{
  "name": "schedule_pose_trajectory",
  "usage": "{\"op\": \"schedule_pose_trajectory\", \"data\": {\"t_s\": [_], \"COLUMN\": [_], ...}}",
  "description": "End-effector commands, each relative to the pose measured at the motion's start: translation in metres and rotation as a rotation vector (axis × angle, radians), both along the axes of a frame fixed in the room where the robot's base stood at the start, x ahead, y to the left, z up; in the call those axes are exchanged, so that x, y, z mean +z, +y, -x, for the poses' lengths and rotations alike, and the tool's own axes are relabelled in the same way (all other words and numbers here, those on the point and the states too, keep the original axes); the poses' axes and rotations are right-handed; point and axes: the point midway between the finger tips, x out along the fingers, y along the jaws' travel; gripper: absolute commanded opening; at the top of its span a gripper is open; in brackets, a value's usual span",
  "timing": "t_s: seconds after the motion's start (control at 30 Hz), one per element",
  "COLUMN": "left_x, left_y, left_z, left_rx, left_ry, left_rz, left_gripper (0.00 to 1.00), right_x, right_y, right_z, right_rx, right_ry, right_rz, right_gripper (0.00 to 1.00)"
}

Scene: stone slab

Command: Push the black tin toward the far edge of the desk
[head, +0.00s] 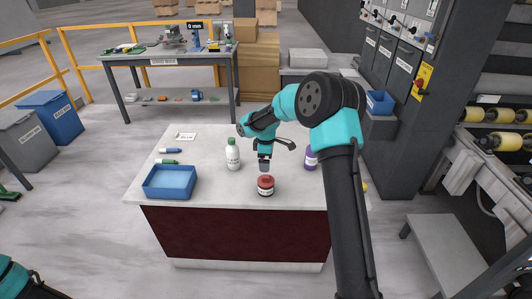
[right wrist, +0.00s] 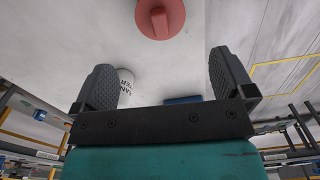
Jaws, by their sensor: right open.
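The tin (head: 265,187) stands upright near the front edge of the desk (head: 225,193). It has a red lid with a raised grip, a dark body and a white label. My right gripper (head: 264,167) points down just behind the tin in the head view. In the right wrist view the open right gripper (right wrist: 160,62) has nothing between its fingers. The red lid of the tin (right wrist: 161,18) lies beyond the fingertips at the top. I cannot tell whether finger and tin touch. Of my left arm only a part shows at the lower left; its gripper is out of view.
A white bottle (head: 233,155) stands left of my right gripper, and a purple one (head: 311,158) stands right. A blue tray (head: 169,195) sits at the desk's front left.

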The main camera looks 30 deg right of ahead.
Motion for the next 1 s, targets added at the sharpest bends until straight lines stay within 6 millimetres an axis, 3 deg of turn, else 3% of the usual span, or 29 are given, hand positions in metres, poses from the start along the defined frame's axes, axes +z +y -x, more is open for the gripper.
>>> {"op": "schedule_pose_trajectory", "data": {"t_s": [0.63,0.8,1.0], "left_x": [0.000,0.000,0.000], "left_y": [0.000,0.000,0.000], "left_z": [0.000,0.000,0.000], "left_rx": [0.000,0.000,0.000], "left_ry": [0.000,0.000,0.000], "left_rz": [0.000,0.000,0.000], "left_gripper": [0.43,0.43,0.43], "right_x": [-0.102,-0.119,-0.126], "right_y": [0.000,0.000,0.000], "right_z": [0.001,0.000,0.000], "right_rx": [0.000,0.000,0.000], "right_ry": [0.003,0.001,0.000], "right_rz": [-0.001,0.000,0.000], "right_gripper": [1.00,1.00,1.00]}}
